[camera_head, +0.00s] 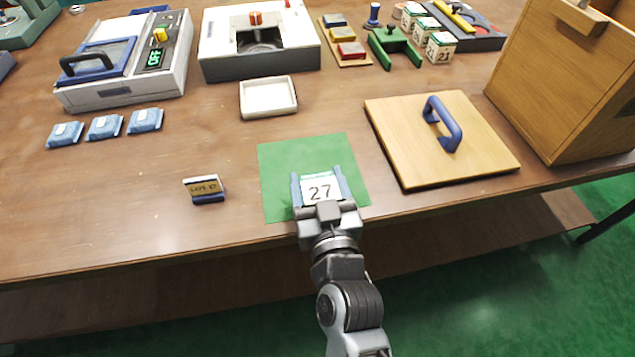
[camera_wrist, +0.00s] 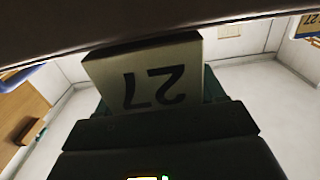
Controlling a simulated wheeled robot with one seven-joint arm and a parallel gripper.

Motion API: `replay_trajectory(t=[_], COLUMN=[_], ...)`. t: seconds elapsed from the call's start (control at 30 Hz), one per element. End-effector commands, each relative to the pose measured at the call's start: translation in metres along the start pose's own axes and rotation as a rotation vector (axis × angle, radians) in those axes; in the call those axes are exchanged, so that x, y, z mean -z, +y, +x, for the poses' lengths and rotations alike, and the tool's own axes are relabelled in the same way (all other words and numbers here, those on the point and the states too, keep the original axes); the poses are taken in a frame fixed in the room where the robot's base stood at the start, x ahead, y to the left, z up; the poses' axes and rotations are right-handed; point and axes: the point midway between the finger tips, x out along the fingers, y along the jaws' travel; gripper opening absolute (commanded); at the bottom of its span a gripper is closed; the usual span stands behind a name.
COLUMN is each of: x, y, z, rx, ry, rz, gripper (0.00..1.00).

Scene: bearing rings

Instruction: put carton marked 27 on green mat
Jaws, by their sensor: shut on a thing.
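The carton marked 27 (camera_head: 321,190) is white with black digits and sits between the fingers of my gripper (camera_head: 320,184). My gripper is shut on it. In the head view the carton appears over the green mat (camera_head: 283,158), near the mat's front part. I cannot tell whether the carton touches the mat or is a little above it. The carton also fills the middle of the wrist view (camera_wrist: 150,80), with its number upside down.
A small sign (camera_head: 204,187) stands left of the mat. A wooden panel with a blue handle (camera_head: 400,150) lies to its right. A white tray (camera_head: 268,97) is behind. Blue packets (camera_head: 105,127) lie far left. Other cartons (camera_head: 440,47) stand at the back right.

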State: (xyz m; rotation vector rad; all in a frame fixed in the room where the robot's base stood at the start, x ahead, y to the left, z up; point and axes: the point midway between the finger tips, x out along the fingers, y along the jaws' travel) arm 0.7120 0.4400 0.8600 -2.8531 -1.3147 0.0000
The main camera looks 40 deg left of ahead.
Motion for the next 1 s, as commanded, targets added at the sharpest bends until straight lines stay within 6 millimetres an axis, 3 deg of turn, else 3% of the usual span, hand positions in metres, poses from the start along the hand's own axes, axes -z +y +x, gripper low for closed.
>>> replay_trajectory(t=[0.17, 0.2, 0.4, 0.47, 0.83, 1.0], x=[-0.003, -0.004, -0.004, -0.004, -0.003, -0.006], y=[0.000, 0.000, 0.000, 0.000, -0.001, -0.001], z=[0.001, 0.000, 0.000, 0.000, 0.000, -0.029], rx=[-0.001, 0.000, 0.000, 0.000, 0.002, -0.001], ry=[0.004, 0.000, 0.000, 0.000, -0.001, -0.002], rz=[0.000, 0.000, 0.000, 0.000, 0.000, -0.001], gripper=[0.01, 0.70, 0.89, 0.94, 0.94, 0.94])
